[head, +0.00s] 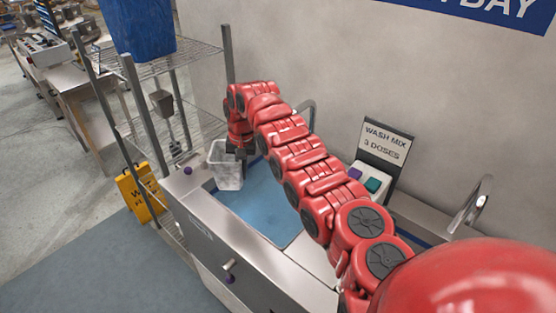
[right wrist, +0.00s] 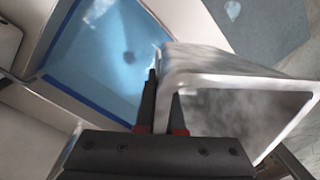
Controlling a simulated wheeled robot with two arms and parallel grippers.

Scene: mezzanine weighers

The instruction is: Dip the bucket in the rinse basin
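The pale, translucent bucket (head: 226,174) is at the far left end of the rinse basin, roughly upright. My right gripper (head: 240,153) is at its rim. In the right wrist view the two dark fingers (right wrist: 160,108) pinch the wall of the bucket (right wrist: 185,75), one on each side. The rinse basin (head: 258,207) holds blue water, which also shows in the right wrist view (right wrist: 105,50) beside the bucket. I cannot tell whether the bucket's base touches the water. My left gripper is not in view.
A wire shelf rack (head: 185,57) with a blue bin (head: 138,28) stands left of the basin. A yellow wet-floor sign (head: 140,195) is on the floor. A "wash mix 3 doses" sign (head: 385,143) and a tap (head: 472,203) are at the right.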

